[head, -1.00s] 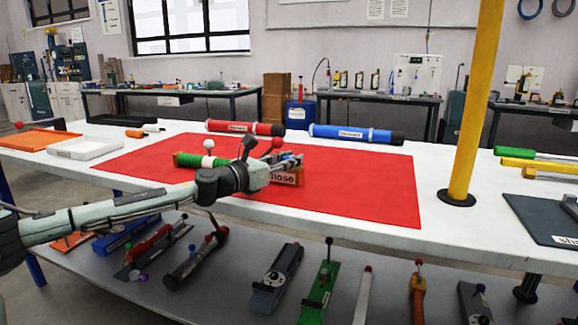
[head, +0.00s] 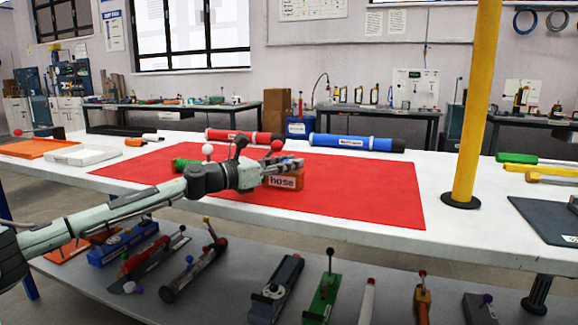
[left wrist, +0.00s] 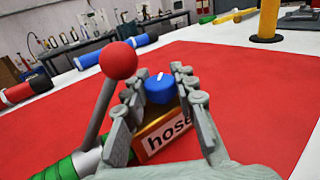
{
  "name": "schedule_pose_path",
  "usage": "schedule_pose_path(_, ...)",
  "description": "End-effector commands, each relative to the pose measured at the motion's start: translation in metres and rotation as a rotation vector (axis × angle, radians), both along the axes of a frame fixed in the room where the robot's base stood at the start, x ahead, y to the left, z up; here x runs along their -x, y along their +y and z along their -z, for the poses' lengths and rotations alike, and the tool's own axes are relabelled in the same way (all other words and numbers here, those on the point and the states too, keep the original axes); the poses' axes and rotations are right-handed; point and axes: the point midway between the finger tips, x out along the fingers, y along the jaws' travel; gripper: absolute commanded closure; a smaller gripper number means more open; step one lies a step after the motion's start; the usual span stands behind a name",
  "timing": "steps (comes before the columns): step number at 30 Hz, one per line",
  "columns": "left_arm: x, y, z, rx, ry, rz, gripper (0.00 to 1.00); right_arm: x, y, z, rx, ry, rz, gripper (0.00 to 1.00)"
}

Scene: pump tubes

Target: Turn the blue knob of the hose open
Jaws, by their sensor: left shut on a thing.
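The hose lies on the red mat, with a green end (head: 180,164) and an orange block labelled "hose" (head: 283,182). The label also shows in the left wrist view (left wrist: 168,132). The blue knob (left wrist: 158,92), with a white mark on top, sits above the orange block. My left gripper (head: 290,165) is shut on the blue knob, its fingers on either side of it. In the head view the gripper hides the knob, and my arm covers the hose's middle. A lever with a red ball (left wrist: 118,60) stands just left of the fingers.
The red mat (head: 370,195) is mostly clear. A red tube (head: 235,136) and a blue tube (head: 350,142) lie behind it. A yellow post (head: 470,110) stands at right. White (head: 85,156) and orange (head: 35,147) trays sit at left. Several tools lie on the lower shelf.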

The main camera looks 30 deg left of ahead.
Motion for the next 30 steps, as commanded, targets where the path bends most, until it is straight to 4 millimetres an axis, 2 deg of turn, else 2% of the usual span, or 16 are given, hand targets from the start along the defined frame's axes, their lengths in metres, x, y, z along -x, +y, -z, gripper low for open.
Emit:
schedule_pose_path(10, 0.0, 0.0001, -0.0003, 0.0, 0.0, 0.0, 1.0, -0.0001, 0.0006, -0.0013, -0.002, -0.004, -0.001, 0.41)
schedule_pose_path(11, 0.0, 0.0001, -0.0003, 0.0, 0.0, 0.0, 0.72, -0.0001, 0.0005, -0.0013, -0.002, -0.004, -0.001, 0.41)
schedule_pose_path(16, 0.0, 0.0, -0.0003, 0.0, 0.0, 0.001, 0.51, 0.0, 0.0004, -0.0012, -0.002, -0.004, -0.001, 0.41)
schedule_pose_path(30, 0.0001, -0.0004, -0.0017, 0.0, 0.001, -0.007, 0.51, -0.0002, 0.0007, -0.0047, -0.001, -0.004, -0.001, 0.41)
